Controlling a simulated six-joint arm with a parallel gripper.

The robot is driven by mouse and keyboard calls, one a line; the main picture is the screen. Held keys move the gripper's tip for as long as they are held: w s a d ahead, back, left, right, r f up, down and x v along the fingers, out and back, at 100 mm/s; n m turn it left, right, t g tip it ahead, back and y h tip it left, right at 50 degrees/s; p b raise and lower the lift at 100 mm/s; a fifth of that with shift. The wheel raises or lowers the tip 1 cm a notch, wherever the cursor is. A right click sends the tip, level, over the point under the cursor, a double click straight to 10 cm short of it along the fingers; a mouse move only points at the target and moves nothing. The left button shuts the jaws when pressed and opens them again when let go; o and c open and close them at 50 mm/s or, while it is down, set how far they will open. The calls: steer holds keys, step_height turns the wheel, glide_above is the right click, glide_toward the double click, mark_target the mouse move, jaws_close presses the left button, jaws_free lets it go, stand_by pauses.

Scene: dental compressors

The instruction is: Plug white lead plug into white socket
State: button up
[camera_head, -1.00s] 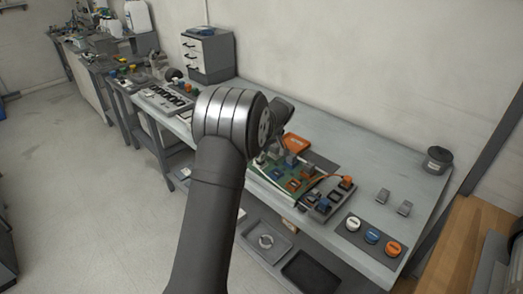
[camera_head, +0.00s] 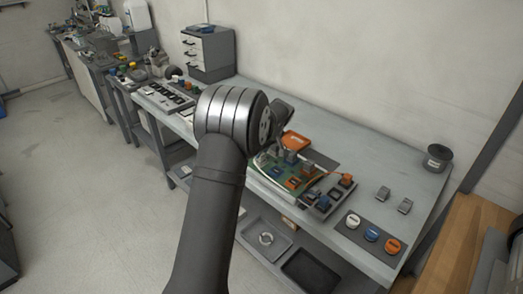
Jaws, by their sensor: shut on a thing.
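A green board (camera_head: 268,165) with blue, orange and dark square parts lies on the grey bench, right of my arm. My gripper (camera_head: 275,146) shows only in part, low behind my wrist and over the far left part of the board. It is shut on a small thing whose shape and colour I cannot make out. The white lead plug and the white socket cannot be told apart from the other parts here. My arm hides the left of the board. An orange plug (camera_head: 346,178) stands at the board's right end, on a dark strip with a blue one.
An orange tray-like piece (camera_head: 296,141) lies behind the board. White, blue and orange round caps (camera_head: 372,235) sit on a dark mat at the front right. The back bench surface is clear.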

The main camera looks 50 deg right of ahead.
steer(key=shift+f, duration=0.1)
steer(key=o, duration=1.4)
steer(key=shift+c, duration=0.2)
steer(key=shift+r, duration=3.55)
step_height(320, 180, down, 7)
steer(key=shift+r, duration=0.3)
steer(key=shift+r, duration=0.1)
